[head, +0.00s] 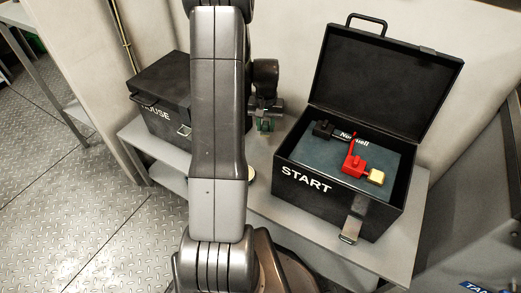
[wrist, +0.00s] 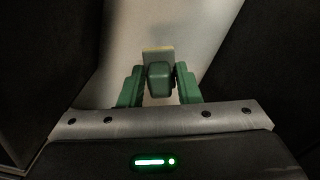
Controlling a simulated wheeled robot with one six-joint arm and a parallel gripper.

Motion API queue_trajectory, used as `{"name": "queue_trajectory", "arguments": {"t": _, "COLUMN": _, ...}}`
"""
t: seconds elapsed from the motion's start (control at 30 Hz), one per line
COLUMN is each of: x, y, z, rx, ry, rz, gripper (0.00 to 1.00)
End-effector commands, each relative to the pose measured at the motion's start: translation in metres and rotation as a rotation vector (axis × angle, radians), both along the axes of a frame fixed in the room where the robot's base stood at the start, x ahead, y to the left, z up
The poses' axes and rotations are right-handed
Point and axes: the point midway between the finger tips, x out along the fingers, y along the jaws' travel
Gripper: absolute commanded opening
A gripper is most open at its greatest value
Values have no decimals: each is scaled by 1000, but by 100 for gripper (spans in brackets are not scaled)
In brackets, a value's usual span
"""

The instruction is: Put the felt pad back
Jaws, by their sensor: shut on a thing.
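My gripper (head: 265,124) hangs above the table, between the two black boxes and left of the open START box. In the wrist view its green fingers (wrist: 159,88) are shut on a small green block (wrist: 159,76) with a flat piece edged in pale yellow (wrist: 158,49) at its far end. I take this held piece to be the felt pad, but its full shape is hidden. The START box (head: 330,207) has its lid (head: 385,85) raised. Inside lie a teal panel (head: 313,155), a red handled piece (head: 354,165) with a pale yellow block (head: 376,177), and a black piece (head: 323,129).
A closed black box marked HOUSE (head: 160,100) stands on the left of the grey table (head: 290,225). A small round item (head: 252,174) shows partly behind my arm. The START box's latch (head: 352,225) hangs at its front. Grey wall stands behind.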

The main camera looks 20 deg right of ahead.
Motion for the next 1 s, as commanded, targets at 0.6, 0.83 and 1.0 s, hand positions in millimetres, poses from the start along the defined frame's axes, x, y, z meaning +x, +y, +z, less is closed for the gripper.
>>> {"name": "queue_trajectory", "arguments": {"t": 0.6, "x": -1, "y": -1, "z": -81, "rx": 0, "ry": -1, "rz": -2, "gripper": 12}}
{"name": "queue_trajectory", "arguments": {"t": 0.83, "x": -1, "y": -1, "z": -112, "rx": 0, "ry": 0, "rz": -2, "gripper": 12}}
{"name": "queue_trajectory", "arguments": {"t": 1.0, "x": -1, "y": -1, "z": -111, "rx": -1, "ry": -2, "rz": -2, "gripper": 12}}
